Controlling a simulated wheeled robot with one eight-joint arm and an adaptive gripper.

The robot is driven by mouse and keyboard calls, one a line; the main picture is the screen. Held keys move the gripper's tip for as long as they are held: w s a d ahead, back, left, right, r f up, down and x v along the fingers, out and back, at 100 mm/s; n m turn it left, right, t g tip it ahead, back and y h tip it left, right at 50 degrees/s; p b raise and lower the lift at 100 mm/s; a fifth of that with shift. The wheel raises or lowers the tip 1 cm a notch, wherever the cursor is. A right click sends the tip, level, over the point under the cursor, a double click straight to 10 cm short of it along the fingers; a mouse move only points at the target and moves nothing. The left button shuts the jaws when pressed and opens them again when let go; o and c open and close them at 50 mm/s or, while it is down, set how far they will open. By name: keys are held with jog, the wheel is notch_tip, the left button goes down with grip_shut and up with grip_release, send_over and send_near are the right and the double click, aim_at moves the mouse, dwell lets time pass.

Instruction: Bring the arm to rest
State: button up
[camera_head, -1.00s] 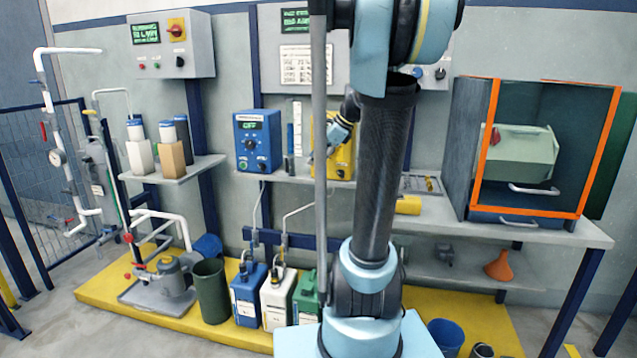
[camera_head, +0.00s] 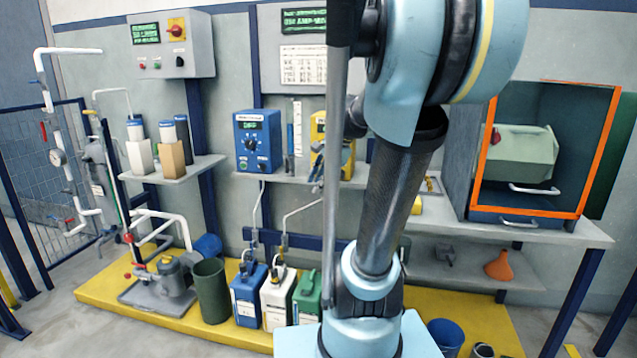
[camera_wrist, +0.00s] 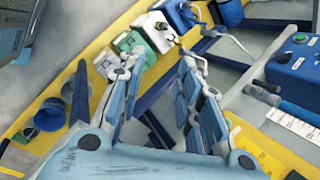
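My arm rises through the middle of the head view and bends over at the top, its upper joint close to the camera. My gripper shows in the wrist view (camera_wrist: 160,68), its two blue-grey fingers spread apart with nothing between them. In the head view the gripper is mostly hidden behind my arm, near the front of the yellow box (camera_head: 342,158). The wrist view looks down over the shelf edge towards the yellow floor platform.
A blue power unit (camera_head: 258,143) stands on the shelf left of my arm. Blue (camera_head: 248,298), white (camera_head: 277,300) and green (camera_head: 306,298) jugs stand below. An orange-framed cabinet (camera_head: 487,150) stands on the right bench. An orange funnel (camera_head: 499,267) lies on the lower shelf.

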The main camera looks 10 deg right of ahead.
jog(key=shift+s, duration=0.1)
jog(key=s+d+f+n+h, duration=0.1)
jog(key=s+f+n+h, duration=0.1)
jog(key=s+f+n, duration=0.5)
jog(key=s+d+f+n+g+h, duration=0.1)
jog(key=s+d+f+n+h, duration=0.1)
jog(key=s+f+n, duration=0.5)
jog(key=s, duration=0.5)
jog(key=shift+s+f+n, duration=0.15)
jog(key=shift+f+n, duration=0.1)
jog(key=shift+n, duration=0.05)
jog(key=shift+d, duration=0.1)
